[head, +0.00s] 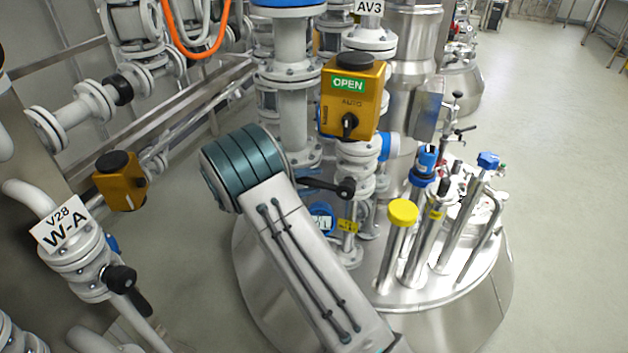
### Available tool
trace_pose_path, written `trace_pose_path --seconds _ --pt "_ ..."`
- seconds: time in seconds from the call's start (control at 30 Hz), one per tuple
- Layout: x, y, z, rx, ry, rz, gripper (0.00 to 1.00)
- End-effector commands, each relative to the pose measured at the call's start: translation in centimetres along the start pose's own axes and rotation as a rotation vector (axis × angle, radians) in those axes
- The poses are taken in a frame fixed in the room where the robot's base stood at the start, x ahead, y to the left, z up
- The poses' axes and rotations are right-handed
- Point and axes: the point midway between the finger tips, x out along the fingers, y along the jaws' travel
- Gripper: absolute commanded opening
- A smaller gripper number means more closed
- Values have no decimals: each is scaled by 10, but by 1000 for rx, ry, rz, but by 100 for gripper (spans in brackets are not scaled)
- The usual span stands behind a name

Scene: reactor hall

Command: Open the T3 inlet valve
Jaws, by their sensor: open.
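No label reading T3 can be made out, so I cannot tell which valve is the T3 inlet valve. A black lever handle (328,187) sits on a grey valve below the yellow AV3 actuator (350,97), whose window reads OPEN. A small yellow tag (347,226) hangs under the lever; its text is too small to read. At the left, a valve (75,262) labelled V28 W-A has a black handle (122,280). My arm crosses the middle, its teal joint covering part of the pipework. My gripper is not in view.
A steel vessel lid (455,275) carries several upright tubes, one with a yellow cap (403,212) and one with a blue knob (488,160). Another yellow actuator (120,181) is at the left. Open floor (560,130) lies to the right.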

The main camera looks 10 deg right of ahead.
Motion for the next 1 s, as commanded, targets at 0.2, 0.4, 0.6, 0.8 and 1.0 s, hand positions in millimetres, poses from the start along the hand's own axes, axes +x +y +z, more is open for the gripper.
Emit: trace_pose_path --seconds 0.2,0.4,0.6,0.8,1.0 --pt "12 0 0 0 1 -1 42" --pt "13 0 0 0 1 -1 42" --pt "13 0 0 0 0 -1 0" --pt "13 -1 0 -3 -1 2 0" --pt "13 -7 -1 -37 -10 36 0"
